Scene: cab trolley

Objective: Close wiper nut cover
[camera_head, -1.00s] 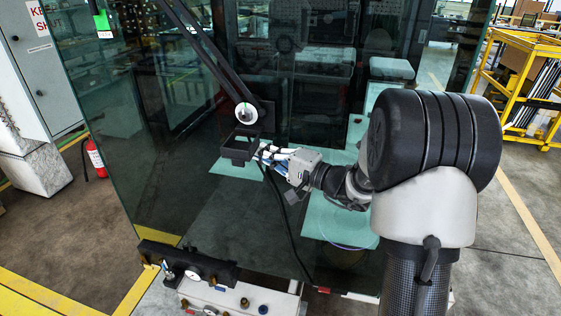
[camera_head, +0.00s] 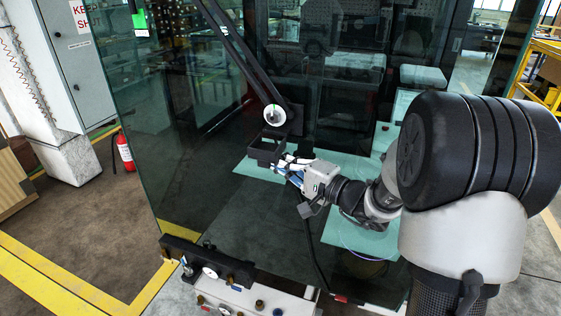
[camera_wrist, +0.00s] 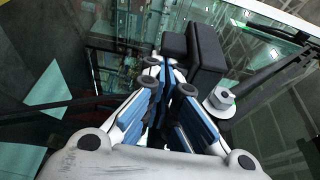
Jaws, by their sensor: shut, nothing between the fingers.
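The wiper nut cover (camera_head: 265,151) is a black box-like cap at the lower end of the wiper arm (camera_head: 240,55). It stands open below the round pale wiper nut (camera_head: 274,114), which is exposed. In the wrist view the cover (camera_wrist: 206,58) is dark and blocky just beyond the fingers, with the nut (camera_wrist: 219,99) to its lower right. My gripper (camera_head: 284,164) is shut and empty, its blue-and-white fingers at the cover's lower right side. In the wrist view the fingertips (camera_wrist: 165,68) appear close against the cover; whether they touch is unclear.
The large glass windscreen (camera_head: 200,150) lies behind the cover and wiper arm. A white trolley base (camera_head: 235,295) with a black bracket (camera_head: 205,262) stands below. A red fire extinguisher (camera_head: 124,152) and grey cabinet (camera_head: 85,75) are at the left, with open floor before them.

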